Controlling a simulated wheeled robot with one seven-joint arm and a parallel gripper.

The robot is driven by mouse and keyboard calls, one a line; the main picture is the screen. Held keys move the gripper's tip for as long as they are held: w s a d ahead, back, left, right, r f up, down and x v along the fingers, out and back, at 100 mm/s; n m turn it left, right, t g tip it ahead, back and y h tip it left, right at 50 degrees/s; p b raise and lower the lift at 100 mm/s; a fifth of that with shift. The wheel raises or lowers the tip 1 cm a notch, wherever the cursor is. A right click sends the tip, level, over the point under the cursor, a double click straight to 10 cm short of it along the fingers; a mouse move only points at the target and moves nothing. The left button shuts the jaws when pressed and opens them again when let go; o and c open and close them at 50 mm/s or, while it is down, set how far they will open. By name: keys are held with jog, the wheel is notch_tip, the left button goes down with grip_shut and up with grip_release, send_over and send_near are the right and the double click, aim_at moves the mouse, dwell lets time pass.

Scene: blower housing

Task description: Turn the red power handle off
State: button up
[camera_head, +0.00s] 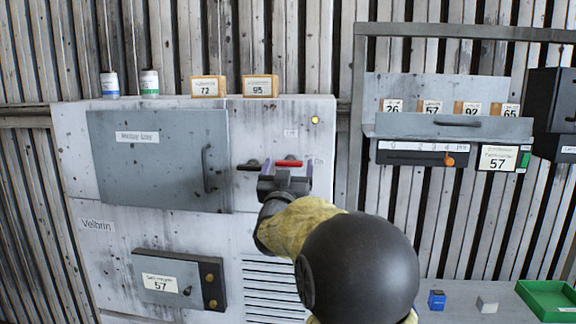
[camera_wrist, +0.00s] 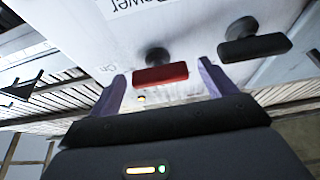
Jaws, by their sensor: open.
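The red power handle (camera_head: 288,163) sits on the white cabinet front, right of the grey door. In the wrist view the red handle (camera_wrist: 160,75) is a short horizontal bar on a dark round stem, next to the label "Power". My gripper (camera_head: 286,180) is at the cabinet front just below the red handle. In the wrist view my gripper (camera_wrist: 162,78) is open, with one purple finger on either side of the red bar. I cannot tell whether a finger touches it.
A black handle (camera_wrist: 255,47) is beside the red one, close to one finger; it also shows in the head view (camera_head: 250,165). A yellow light (camera_head: 315,120) is above. The grey door (camera_head: 160,160) is left. A shelf unit (camera_head: 447,125) stands right.

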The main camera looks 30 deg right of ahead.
jog(key=c, duration=1)
